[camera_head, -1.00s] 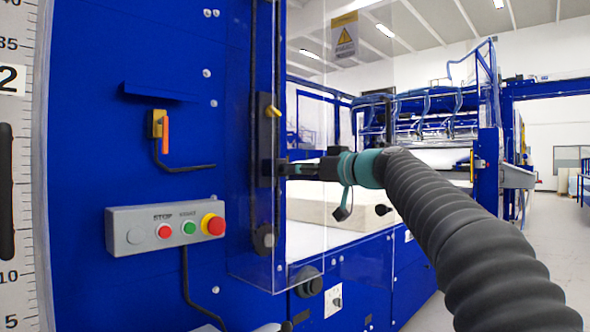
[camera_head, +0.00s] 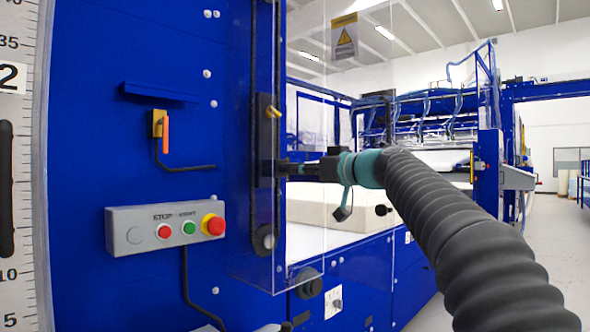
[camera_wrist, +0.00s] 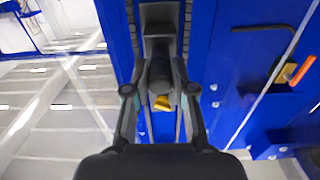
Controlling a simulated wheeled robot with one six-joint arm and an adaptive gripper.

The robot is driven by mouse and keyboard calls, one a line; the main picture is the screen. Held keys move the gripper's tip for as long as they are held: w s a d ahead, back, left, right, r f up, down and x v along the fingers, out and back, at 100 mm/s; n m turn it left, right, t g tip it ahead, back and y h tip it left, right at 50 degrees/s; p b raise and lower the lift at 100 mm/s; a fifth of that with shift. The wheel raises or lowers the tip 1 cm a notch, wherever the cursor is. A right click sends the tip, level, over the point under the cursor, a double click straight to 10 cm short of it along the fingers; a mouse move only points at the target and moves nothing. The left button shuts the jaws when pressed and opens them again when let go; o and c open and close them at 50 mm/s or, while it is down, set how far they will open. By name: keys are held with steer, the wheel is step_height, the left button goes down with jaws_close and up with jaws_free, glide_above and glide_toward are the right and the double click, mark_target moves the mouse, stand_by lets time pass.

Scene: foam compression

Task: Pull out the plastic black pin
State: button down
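The black pin (camera_wrist: 160,74) shows in the wrist view as a short dark cylinder standing out from a dark bracket on the blue machine. My gripper (camera_wrist: 161,82) has one finger on each side of it, and the fingers appear closed in against it. In the head view my gripper (camera_head: 284,169) reaches left to the dark vertical bracket (camera_head: 265,140) at the edge of the clear guard. There the pin is hidden by the fingers and bracket. A yellow knob (camera_head: 273,112) sits above on the same bracket.
A control box (camera_head: 166,229) with red and green buttons and an emergency stop is on the blue panel at left. An orange-handled part (camera_head: 165,134) hangs above it. The clear guard (camera_head: 305,90) stands beside my gripper. A pale foam block (camera_head: 325,213) lies behind it.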

steer(key=shift+b+v, duration=1.85)
steer(key=shift+v, duration=1.1)
